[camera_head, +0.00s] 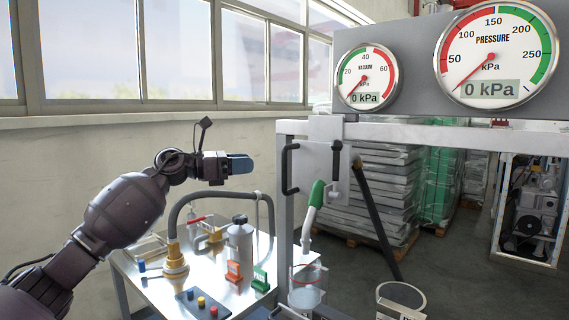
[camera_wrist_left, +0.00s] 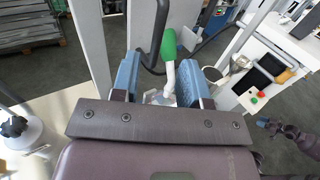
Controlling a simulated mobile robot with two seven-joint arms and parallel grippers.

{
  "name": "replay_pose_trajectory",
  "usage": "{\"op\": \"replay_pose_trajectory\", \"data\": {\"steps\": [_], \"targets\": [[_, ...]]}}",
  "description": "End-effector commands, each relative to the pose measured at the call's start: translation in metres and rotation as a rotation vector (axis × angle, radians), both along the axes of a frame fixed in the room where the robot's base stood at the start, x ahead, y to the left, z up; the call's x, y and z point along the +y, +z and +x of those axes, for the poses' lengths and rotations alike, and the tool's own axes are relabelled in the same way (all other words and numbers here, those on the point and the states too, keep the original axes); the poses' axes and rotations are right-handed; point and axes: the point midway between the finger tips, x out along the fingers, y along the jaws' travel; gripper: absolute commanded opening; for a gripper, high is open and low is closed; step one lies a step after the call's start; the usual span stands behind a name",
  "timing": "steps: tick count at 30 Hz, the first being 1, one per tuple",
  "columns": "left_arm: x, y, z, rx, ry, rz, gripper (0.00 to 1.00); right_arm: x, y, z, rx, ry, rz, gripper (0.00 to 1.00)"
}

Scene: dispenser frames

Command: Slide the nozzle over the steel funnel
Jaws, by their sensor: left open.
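The nozzle (camera_head: 312,215) has a green grip and a pale metal spout, and hangs upright at the frame beside a black hose. It also shows in the left wrist view (camera_wrist_left: 169,48), beyond the gap between my blue fingers. My left gripper (camera_head: 240,164) is open and empty, left of the nozzle and above the table, apart from it; its fingers also show in the left wrist view (camera_wrist_left: 157,76). A clear vessel with a red rim (camera_head: 307,284) stands below the nozzle. My right gripper (camera_wrist_left: 263,122) is small at the right; its jaws are unclear.
The steel table (camera_head: 145,288) bears a brass fitting (camera_head: 175,264) with a curved hose, a grey bottle (camera_head: 240,242) and a button box (camera_head: 200,303). The white frame's post (camera_head: 284,190) stands between my left gripper and the nozzle in the head view. Two gauges read 0 kPa.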

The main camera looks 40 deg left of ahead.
Motion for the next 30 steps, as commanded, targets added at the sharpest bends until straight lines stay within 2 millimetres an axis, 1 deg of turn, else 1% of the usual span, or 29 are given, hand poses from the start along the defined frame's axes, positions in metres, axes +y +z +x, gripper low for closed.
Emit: {"op": "replay_pose_trajectory", "data": {"steps": [5,18,24,30], "targets": [[-0.012,0.001,0.014,-0.001,-0.002,-0.002,0.41,-0.001,0.000,0.000,0.001,0.000,-0.001,0.43],[-0.053,0.000,0.067,0.001,-0.002,-0.007,0.41,-0.001,0.002,0.000,0.001,-0.001,-0.001,0.43],[-0.063,0.000,0.080,0.001,-0.001,-0.007,0.41,0.000,0.003,0.000,-0.001,-0.003,0.001,0.43],[-0.066,-0.001,0.083,0.002,0.000,-0.005,0.41,0.001,0.002,0.000,0.000,-0.005,0.004,0.43]]}}
